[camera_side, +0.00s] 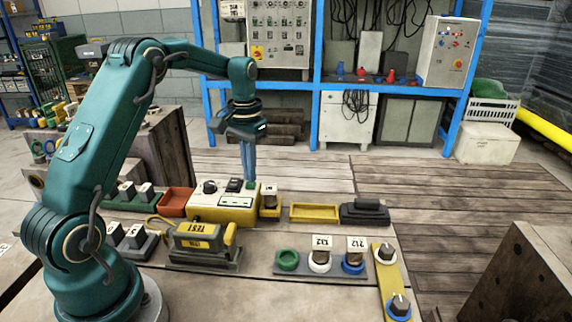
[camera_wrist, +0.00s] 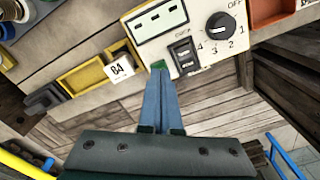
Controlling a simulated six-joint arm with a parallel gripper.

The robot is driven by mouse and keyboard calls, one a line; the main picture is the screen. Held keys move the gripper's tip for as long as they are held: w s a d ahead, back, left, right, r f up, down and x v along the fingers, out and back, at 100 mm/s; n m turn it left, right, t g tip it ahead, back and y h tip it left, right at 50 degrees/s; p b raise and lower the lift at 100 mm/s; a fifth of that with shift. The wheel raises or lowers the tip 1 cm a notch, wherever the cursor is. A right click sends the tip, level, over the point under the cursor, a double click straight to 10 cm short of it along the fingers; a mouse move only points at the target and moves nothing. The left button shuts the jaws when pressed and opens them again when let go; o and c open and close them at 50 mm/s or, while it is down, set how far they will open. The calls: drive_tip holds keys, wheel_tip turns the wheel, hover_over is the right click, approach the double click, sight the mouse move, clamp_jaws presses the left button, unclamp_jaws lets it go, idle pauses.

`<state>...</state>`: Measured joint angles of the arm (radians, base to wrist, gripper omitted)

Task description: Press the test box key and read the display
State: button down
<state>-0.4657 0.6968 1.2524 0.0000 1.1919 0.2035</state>
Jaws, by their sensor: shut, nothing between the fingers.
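The test box (camera_side: 222,213) is yellow with a pale top and stands mid-bench in the side view. In the wrist view its top (camera_wrist: 203,73) carries a black knob (camera_wrist: 220,26) marked OFF and 1 to 4, a black rocker switch (camera_wrist: 184,54) and a pale display (camera_wrist: 157,20). The display has several short dark marks; I cannot read a value. The green key (camera_wrist: 158,65) is at the box edge, partly hidden by my fingers. My gripper (camera_side: 249,180) is shut and empty, pointing down with its tips at the key. I cannot tell whether they touch it.
A yellow holder with a labelled block (camera_side: 270,202) stands close right of the box, then an empty yellow tray (camera_side: 315,212) and a black block (camera_side: 364,212). An orange tray (camera_side: 176,201) is on the left. A grey-yellow TEST unit (camera_side: 202,241) stands in front.

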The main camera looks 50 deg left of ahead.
drive_tip(key=shift+f, duration=0.6)
drive_tip(key=shift+r, duration=3.55)
